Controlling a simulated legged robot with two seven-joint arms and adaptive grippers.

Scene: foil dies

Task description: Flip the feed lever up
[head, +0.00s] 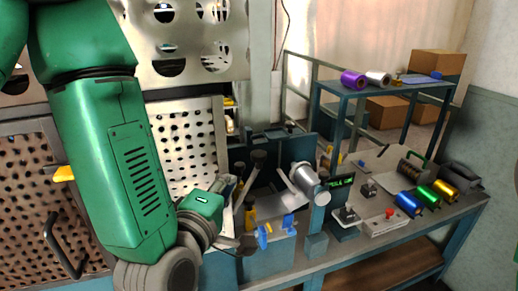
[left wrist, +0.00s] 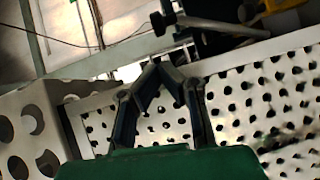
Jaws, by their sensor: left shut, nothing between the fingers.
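My left arm comes down from the upper left in the head view, and its gripper (head: 229,183) is by the left end of the blue machine (head: 266,262). In the left wrist view the gripper (left wrist: 156,64) is shut and empty, with its fingertips together. I cannot tell for sure which part is the feed lever. My right gripper is out of view.
A perforated metal panel (head: 186,140) stands close behind the gripper. A silver roller (head: 309,180) sits right of it. Blue, green and gold foil rolls (head: 428,196) lie on the bench at the right. A raised shelf (head: 385,90) holds purple and white rolls.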

